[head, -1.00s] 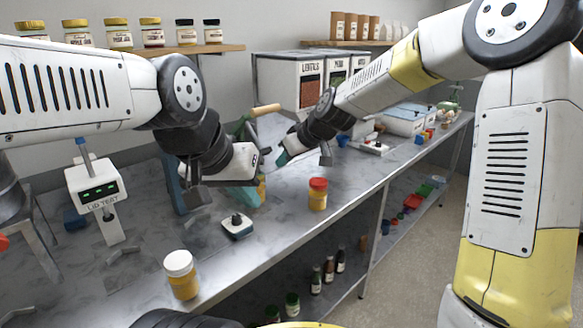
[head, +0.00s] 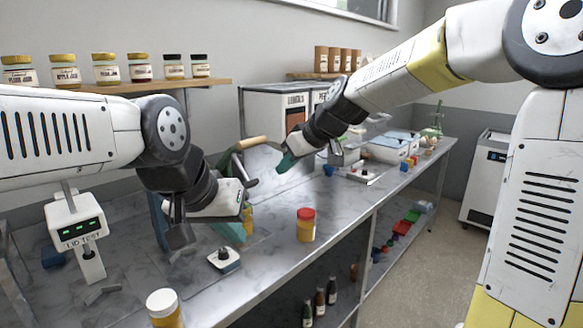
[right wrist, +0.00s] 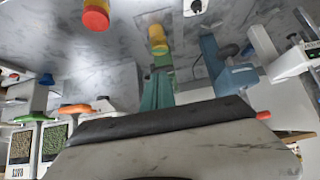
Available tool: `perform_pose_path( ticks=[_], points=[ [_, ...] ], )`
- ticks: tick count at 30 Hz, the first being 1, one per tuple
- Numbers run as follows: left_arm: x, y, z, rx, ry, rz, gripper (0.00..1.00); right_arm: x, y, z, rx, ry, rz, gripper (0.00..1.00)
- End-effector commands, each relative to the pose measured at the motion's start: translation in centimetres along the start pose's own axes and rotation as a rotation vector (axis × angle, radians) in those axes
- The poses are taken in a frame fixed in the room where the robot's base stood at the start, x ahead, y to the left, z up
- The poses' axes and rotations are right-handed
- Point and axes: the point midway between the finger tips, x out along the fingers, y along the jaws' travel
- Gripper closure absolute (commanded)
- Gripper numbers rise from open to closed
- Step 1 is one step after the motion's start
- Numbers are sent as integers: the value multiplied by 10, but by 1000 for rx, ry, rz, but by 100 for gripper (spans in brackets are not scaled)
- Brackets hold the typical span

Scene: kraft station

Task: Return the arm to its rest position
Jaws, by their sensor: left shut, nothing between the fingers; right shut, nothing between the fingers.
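My right arm reaches in from the right in the head view, and its teal-tipped gripper (head: 287,162) is above the bench, clear of the surface. The teal fingers (right wrist: 157,92) in the right wrist view are together and hold nothing. My left arm reaches in from the left. Its gripper (head: 230,232) is low over the bench, shut and empty, beside a yellow jar (head: 248,220) that it partly hides. A red-lidded yellow jar (head: 306,226) stands upright on the bench, apart from both grippers.
A white-lidded jar (head: 164,309) stands near the front edge, left of a small black-knobbed device (head: 223,259). The lid tester (head: 78,225) is at left. The bench (head: 345,205) is clear right of the red-lidded jar.

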Motion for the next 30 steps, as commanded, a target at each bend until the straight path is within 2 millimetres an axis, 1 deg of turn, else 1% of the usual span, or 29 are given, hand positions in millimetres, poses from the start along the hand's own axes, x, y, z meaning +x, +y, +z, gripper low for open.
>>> perform_pose_path(
  ticks=[2, 4, 5, 7, 8, 9, 11, 12, 14, 15, 18, 21, 24, 27, 30],
  points=[
    [0, 0, 0, 0, 0, 0, 100, -5, 0, 4, 6, -8, 10, 100],
    [0, 0, 0, 0, 0, 0, 100, -17, -2, 14, 24, -28, 32, 100],
    [0, 0, 0, 0, 0, 0, 100, -24, -2, 20, 38, -40, 47, 100],
    [0, 0, 0, 0, 0, 0, 100, -47, -5, 41, 83, -72, 90, 100],
    [0, 0, 0, 0, 0, 0, 100, -58, -6, 52, 110, -86, 112, 100],
    [0, 0, 0, 0, 0, 0, 100, -74, -8, 67, 149, -104, 144, 100],
    [0, 0, 0, 0, 0, 0, 100, -99, -11, 92, 218, -126, 191, 100],
    [0, 0, 0, 0, 0, 0, 100, -115, -14, 110, 267, -138, 219, 100],
    [0, 0, 0, 0, 0, 0, 100, -137, -19, 136, 343, -149, 260, 100],
    [0, 0, 0, 0, 0, 0, 100, -151, -23, 153, 395, -151, 285, 100],
    [0, 0, 0, 0, 0, 0, 100, -177, -34, 193, 520, -152, 331, 100],
    [0, 0, 0, 0, 0, 0, 100, -194, -45, 224, 620, -146, 357, 100],
    [0, 0, 0, 0, 0, 0, 100, -202, -52, 245, 686, -141, 371, 100],
    [0, 0, 0, 0, 0, 0, 100, -205, -55, 255, 719, -139, 376, 100],
    [0, 0, 0, 0, 0, 0, 100, -206, -56, 256, 722, -139, 376, 100]
  ],
)
